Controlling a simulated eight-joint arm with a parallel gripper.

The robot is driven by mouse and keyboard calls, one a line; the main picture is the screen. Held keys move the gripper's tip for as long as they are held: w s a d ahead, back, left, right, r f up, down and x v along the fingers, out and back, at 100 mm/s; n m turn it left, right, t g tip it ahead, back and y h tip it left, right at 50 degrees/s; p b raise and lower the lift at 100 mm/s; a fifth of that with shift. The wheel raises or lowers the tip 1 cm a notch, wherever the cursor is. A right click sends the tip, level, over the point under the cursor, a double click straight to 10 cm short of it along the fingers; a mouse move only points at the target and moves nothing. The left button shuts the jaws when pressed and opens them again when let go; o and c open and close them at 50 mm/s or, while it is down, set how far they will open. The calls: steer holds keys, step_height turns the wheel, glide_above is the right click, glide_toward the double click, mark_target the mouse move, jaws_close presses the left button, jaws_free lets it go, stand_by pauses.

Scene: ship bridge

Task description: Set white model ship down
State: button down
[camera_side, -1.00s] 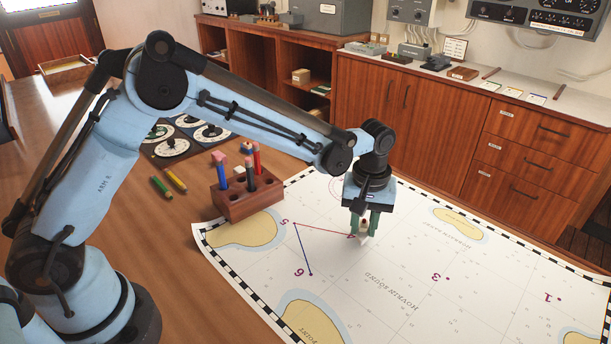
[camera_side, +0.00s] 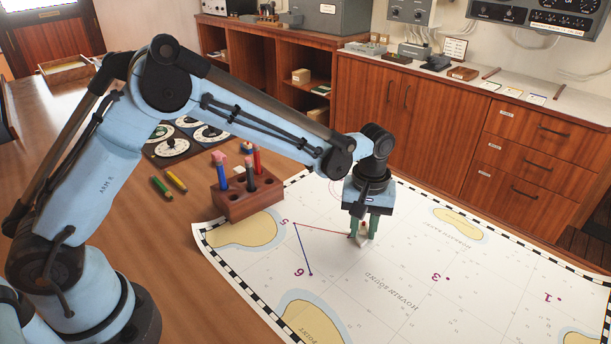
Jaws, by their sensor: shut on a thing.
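My gripper (camera_side: 363,229) points straight down over the chart (camera_side: 400,310) and is shut on the white model ship (camera_side: 363,240). The ship is small and pale, and its upper part is hidden between the green fingers. It is at or just above the chart, at the right end of a red line drawn from the number 5. I cannot tell whether its hull touches the paper.
A wooden pencil block (camera_side: 246,198) with several pencils stands left of the chart. The chart to the right of my gripper is clear.

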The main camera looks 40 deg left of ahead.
steer(key=c, duration=0.8)
jaws_free()
step_height(320, 180, up, 11)
steer(key=s+a+r+m+t, duration=0.3)
steer(key=s+a+r, duration=0.3)
steer(key=s+a, duration=0.1)
steer(key=s+a+f+m+t, duration=0.1)
steer(key=s+a, duration=0.1)
steer(key=s, duration=0.1)
steer(key=s+a+f+m+t, duration=0.1)
steer(key=s+a, duration=0.1)
steer(key=s, duration=0.2)
steer(key=s+a+f+m+t, duration=0.1)
steer(key=s+a+t, duration=0.1)
steer(key=s+a, duration=0.1)
steer(key=shift+s+f+m, duration=0.15)
steer(key=shift+f+m, duration=0.05)
steer(key=shift+m, duration=0.2)
